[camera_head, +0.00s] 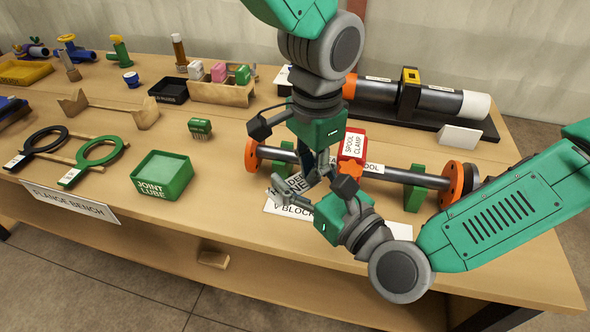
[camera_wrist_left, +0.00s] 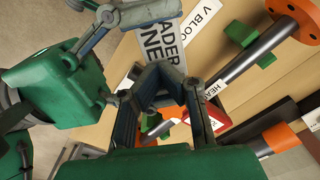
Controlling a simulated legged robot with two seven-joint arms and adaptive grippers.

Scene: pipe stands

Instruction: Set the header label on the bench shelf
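The header label (camera_head: 287,186), a white plate with black lettering, is partly hidden by my grippers. In the left wrist view the label (camera_wrist_left: 163,45) runs up from the fingertips of my left gripper (camera_wrist_left: 165,82). My left gripper (camera_head: 318,172) points down above the bench and appears shut on the label's near end. My right gripper (camera_head: 312,193) reaches in from the right, its fingers spread apart around the label area; one finger crosses the label's far end in the wrist view. Whether that finger touches it is unclear. The bench shelf (camera_head: 170,225) runs below the bench top.
A spool pipe with orange flanges (camera_head: 453,184) lies on green supports behind the grippers. A red spool clamp box (camera_head: 353,146), a V block label (camera_head: 290,209) and a green joint lube tub (camera_head: 162,175) are close by. A wood block (camera_head: 214,259) lies on the shelf.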

